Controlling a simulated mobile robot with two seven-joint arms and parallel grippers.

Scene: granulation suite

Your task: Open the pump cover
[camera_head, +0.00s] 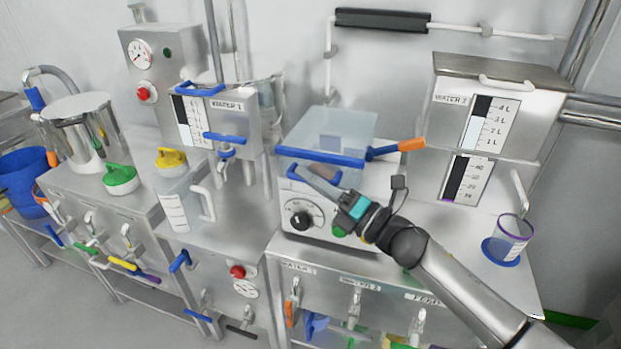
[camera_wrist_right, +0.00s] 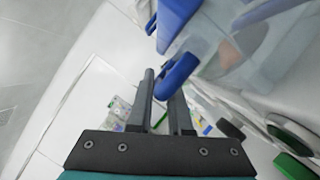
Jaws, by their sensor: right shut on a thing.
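The pump (camera_head: 315,222) is a white box with a black dial on its front. A clear see-through cover (camera_head: 345,127) with a blue front bar (camera_head: 322,157) sits on top of it and looks closed. My right gripper (camera_head: 300,172) reaches in from the lower right to the front of the cover. In the right wrist view its two fingers (camera_wrist_right: 164,85) are shut on the blue handle (camera_wrist_right: 177,75) of the cover. In the head view the fingers partly hide this handle. My left gripper is in neither view.
A blue and orange tool (camera_head: 397,148) lies beside the cover's right side. The WATER 2 tank (camera_head: 450,115) stands to the right, and a clear cup (camera_head: 513,232) near the right edge. A jug (camera_head: 178,207) and the WATER 1 tank (camera_head: 232,130) stand to the left.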

